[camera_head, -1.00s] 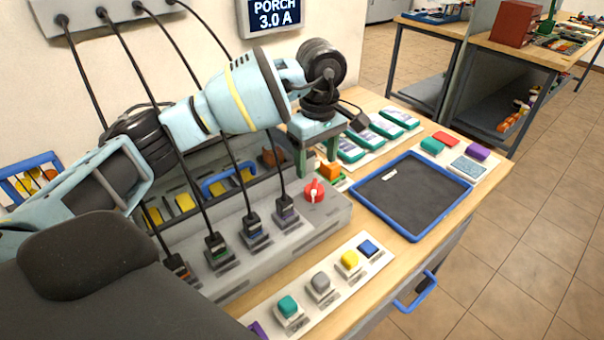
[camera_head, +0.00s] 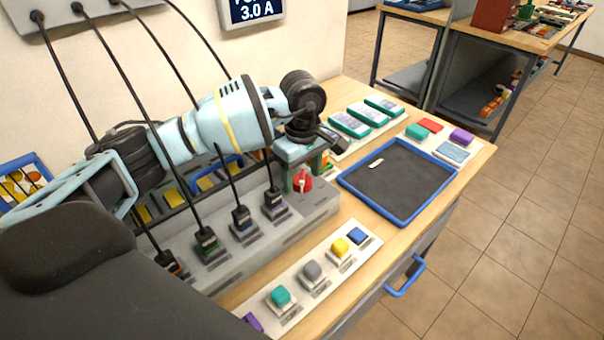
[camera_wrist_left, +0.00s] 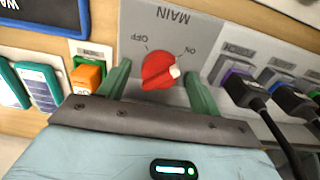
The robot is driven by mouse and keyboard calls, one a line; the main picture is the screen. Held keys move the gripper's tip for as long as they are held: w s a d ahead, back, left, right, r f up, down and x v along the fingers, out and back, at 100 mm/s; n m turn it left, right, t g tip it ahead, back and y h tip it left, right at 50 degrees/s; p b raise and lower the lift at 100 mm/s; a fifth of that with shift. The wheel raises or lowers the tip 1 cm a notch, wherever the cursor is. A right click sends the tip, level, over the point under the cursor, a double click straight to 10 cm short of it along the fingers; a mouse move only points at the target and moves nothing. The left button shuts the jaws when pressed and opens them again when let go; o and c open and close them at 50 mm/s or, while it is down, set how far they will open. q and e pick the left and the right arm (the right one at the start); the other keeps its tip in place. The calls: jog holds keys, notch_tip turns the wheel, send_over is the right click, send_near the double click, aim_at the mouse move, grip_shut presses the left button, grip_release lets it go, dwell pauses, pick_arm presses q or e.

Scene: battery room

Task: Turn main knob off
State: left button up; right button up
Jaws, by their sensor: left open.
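The red main knob (camera_head: 302,183) is on the right end of the grey power strip (camera_head: 322,200). In the left wrist view the knob (camera_wrist_left: 157,70) has a white mark on its right side, on the ON side of its MAIN plate (camera_wrist_left: 172,22); OFF is printed to the left. My left gripper (camera_head: 303,174) is open, with its green fingers low at the knob. In the wrist view the fingers (camera_wrist_left: 160,88) stand on either side of the knob, with gaps, so it is not clamped. My right gripper is not in view.
Black cables with plugs (camera_head: 240,216) stand in the strip left of the knob. An orange block (camera_wrist_left: 87,78) is close beside one finger. A blue-rimmed tray (camera_head: 398,180) lies to the right. A row of coloured buttons (camera_head: 312,271) is in front.

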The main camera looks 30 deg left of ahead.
pick_arm(q)
jog(key=shift+f, duration=0.25)
jog(key=c, duration=1)
